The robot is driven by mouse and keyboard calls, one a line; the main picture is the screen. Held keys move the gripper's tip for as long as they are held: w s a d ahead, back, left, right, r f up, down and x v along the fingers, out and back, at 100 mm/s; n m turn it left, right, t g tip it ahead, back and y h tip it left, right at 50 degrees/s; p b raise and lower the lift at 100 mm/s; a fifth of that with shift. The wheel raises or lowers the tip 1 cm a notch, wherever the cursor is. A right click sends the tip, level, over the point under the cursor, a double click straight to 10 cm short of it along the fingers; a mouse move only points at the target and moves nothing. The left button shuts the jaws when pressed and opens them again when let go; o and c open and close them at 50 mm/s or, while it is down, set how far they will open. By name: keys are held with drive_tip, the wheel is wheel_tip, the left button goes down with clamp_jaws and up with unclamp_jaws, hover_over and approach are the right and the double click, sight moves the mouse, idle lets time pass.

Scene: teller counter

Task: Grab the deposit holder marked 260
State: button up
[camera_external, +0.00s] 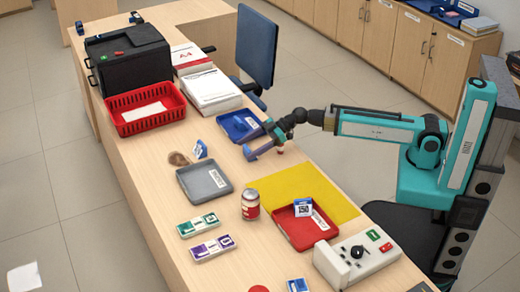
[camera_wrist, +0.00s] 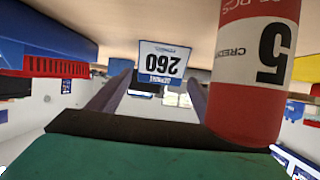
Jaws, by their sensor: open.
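The deposit holder marked 260 (camera_wrist: 163,65) shows upside down in the inverted wrist view, a white card with a blue band. It lies ahead, between the lines of my two fingers and beyond their tips. In the external view a small blue and white holder (camera_external: 200,149) stands left of my gripper (camera_external: 252,154), behind the grey tray; its number is too small to read. My gripper is low over the counter, pointing left. Its fingers are apart, with a gap between them and the holder.
A red cylinder marked 5 (camera_wrist: 250,75) is close beside my fingers in the wrist view. A grey tray (camera_external: 204,182), blue tray (camera_external: 232,118), red can (camera_external: 250,206) and brown item (camera_external: 178,158) lie around. Another blue holder (camera_external: 302,207) stands in the red tray (camera_external: 303,236).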

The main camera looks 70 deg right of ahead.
sight(239, 160)
drive_tip(key=shift+w, duration=0.1)
drive_tip(key=shift+p+x, duration=0.35)
drive_tip(key=shift+x, duration=2.15)
drive_tip(key=c, duration=1.1)
